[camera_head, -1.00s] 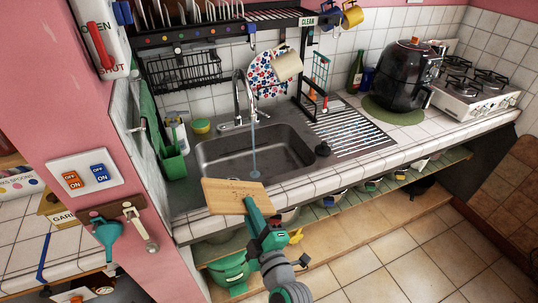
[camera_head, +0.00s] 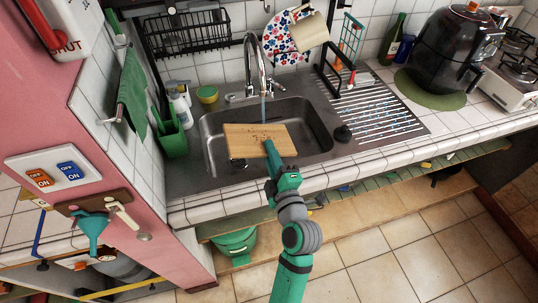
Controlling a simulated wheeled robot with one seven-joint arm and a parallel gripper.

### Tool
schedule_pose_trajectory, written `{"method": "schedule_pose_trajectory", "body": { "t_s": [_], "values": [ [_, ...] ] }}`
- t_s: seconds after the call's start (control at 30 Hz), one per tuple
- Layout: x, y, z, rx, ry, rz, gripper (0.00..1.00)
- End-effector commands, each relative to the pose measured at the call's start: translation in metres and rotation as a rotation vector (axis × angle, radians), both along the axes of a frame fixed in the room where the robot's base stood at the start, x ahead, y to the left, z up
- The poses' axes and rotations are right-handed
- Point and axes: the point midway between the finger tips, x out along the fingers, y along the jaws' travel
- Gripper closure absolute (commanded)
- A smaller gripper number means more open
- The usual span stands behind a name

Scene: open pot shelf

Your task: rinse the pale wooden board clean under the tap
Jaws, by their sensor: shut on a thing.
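The pale wooden board (camera_head: 245,147) is held over the front part of the sink basin (camera_head: 308,130). Dark specks and crumbs show on its upper face. My gripper (camera_head: 269,148) is shut on the board's right front edge; its fingertips are partly hidden by the arm. The tap (camera_head: 257,55) arches over the sink behind the board. A thin stream of water (camera_head: 263,112) falls from its spout toward the board's far edge. I cannot tell if the water meets the board or passes behind it.
A ribbed drainboard (camera_head: 375,105) lies right of the sink, with a black plug-like knob (camera_head: 343,133) near its left corner. A green caddy (camera_head: 172,138) and bottles stand left. The tiled counter edge (camera_head: 365,162) runs along the front.

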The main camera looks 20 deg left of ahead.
Motion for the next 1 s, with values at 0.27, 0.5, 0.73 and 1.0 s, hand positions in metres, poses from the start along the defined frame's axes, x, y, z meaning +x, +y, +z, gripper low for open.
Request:
{"method": "schedule_pose_trajectory", "body": {
  "t_s": [0.27, 0.5, 0.73, 1.0],
  "values": [
    [0.023, 0.007, -0.003, 0.001, 0.0, 0.003, 1.0],
    [0.042, 0.017, -0.006, 0.001, 0.0, 0.01, 1.0],
    [0.061, 0.019, -0.009, 0.0, -0.001, 0.006, 1.0],
    [0.083, 0.023, -0.012, 0.001, -0.001, 0.004, 1.0]
  ]
}}
